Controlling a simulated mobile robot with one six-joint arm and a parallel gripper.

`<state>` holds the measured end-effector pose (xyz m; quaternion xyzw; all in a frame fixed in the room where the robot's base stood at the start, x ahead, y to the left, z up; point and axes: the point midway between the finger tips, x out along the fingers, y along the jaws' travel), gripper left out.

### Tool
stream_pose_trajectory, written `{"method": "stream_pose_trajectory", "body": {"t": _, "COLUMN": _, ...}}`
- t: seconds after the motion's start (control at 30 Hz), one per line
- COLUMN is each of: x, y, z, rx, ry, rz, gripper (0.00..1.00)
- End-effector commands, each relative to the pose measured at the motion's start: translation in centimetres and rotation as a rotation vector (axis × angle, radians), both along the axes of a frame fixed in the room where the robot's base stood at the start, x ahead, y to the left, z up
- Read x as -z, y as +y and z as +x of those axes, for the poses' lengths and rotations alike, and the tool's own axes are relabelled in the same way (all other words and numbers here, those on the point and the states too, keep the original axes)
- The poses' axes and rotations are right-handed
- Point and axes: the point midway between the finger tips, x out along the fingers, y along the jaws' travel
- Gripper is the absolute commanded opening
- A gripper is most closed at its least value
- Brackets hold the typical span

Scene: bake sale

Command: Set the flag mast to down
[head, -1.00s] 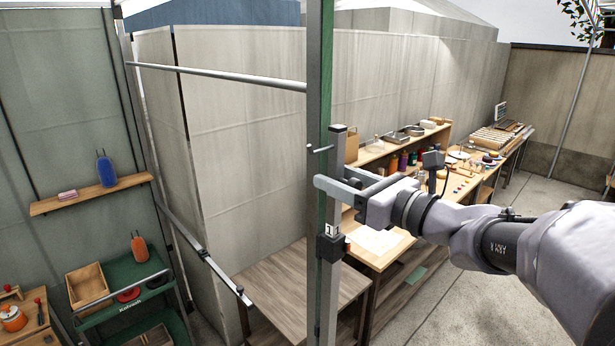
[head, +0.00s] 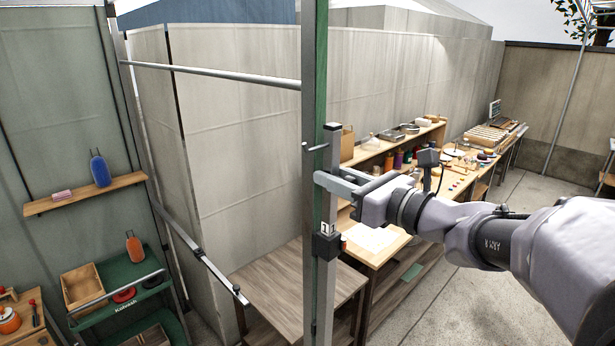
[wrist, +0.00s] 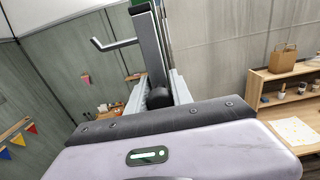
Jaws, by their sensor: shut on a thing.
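The flag mast (head: 331,205) is an upright grey metal post beside a green-edged pole, with a small hooked peg near its top and a black collar (head: 326,246) lower down. My gripper (head: 333,182) reaches it from the right, between peg and collar, and is shut on part of it. In the wrist view the mast (wrist: 148,42) rises as a dark bar with its bent peg to the left. The exact contact is partly hidden.
A horizontal rail (head: 215,74) runs left from the pole. A bare wooden table (head: 275,285) stands below the mast. A long stocked counter (head: 385,250) lies behind my arm. A green cart (head: 120,275) and wall shelf (head: 75,197) are at left. Open floor lies right.

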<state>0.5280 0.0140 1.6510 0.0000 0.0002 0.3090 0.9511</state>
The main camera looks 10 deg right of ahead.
Motion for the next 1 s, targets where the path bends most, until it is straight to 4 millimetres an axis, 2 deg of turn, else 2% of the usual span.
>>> {"method": "stream_pose_trajectory", "body": {"t": 0.77, "x": 0.0, "y": 0.0, "z": 0.0, "rx": 0.0, "ry": -0.001, "rz": 0.001, "gripper": 0.0}}
{"method": "stream_pose_trajectory", "body": {"t": 0.87, "x": 0.9, "y": 0.0, "z": 0.0, "rx": 0.0, "ry": -0.001, "rz": 0.001, "gripper": 0.0}}
{"method": "stream_pose_trajectory", "body": {"t": 1.0, "x": 3.6, "y": 0.0, "z": 0.0, "rx": 0.0, "ry": 0.001, "rz": 0.001, "gripper": 0.0}}
